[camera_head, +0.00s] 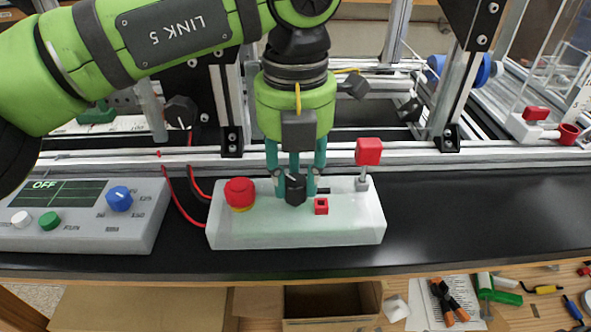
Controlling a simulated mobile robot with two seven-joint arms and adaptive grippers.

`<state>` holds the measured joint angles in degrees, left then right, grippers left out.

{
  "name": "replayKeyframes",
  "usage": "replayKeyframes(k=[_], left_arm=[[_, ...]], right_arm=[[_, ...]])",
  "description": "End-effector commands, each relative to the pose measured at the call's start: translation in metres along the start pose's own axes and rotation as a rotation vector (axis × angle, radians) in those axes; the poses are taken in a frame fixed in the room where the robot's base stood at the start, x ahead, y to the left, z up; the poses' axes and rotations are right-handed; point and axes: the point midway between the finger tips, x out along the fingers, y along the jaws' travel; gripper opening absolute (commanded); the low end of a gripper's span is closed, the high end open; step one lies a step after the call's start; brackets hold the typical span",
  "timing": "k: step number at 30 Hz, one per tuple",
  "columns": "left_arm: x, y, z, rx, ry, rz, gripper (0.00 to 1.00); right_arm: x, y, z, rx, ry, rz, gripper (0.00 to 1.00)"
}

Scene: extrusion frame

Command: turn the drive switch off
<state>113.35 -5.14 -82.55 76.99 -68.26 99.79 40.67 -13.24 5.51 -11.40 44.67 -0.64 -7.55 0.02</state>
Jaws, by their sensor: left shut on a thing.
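A pale control box (350,228) stands on the black bench top. On it a black knob (295,188) sits between a red mushroom button (240,193) and a small red square part (321,206). A lever with a red block on top (368,152) stands at the box's right end. My left gripper (295,190) points down with its teal fingers shut on the black knob. The fingers partly hide the knob, so its pointing direction is unclear. No label names the drive switch. My right gripper is not in view.
A grey console (88,240) at left has a display reading OFF (50,195), a blue knob (119,198) and white and green buttons. Aluminium extrusions (400,152) run behind the box. The bench right of the box is clear.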

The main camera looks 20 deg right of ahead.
Motion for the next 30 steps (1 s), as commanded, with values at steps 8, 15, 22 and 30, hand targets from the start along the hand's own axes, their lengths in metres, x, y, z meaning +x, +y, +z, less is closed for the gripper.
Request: replayKeyframes(k=[8, 15, 22, 30], left_arm=[[0.002, -0.001, -0.001, 0.002, 0.007, 0.0, 0.56], [0.0, 0.0, 0.0, 0.001, 0.003, 0.0, 0.56], [-0.025, -0.001, 0.001, 0.0, -0.001, 0.0, 0.56], [-0.085, -0.001, 0.0, -0.002, 0.0, 0.001, 0.56]], right_arm=[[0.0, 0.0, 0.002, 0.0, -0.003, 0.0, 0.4], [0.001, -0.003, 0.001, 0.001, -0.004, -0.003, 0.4], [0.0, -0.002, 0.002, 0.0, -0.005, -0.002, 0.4], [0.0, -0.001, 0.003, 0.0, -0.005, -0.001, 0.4]])
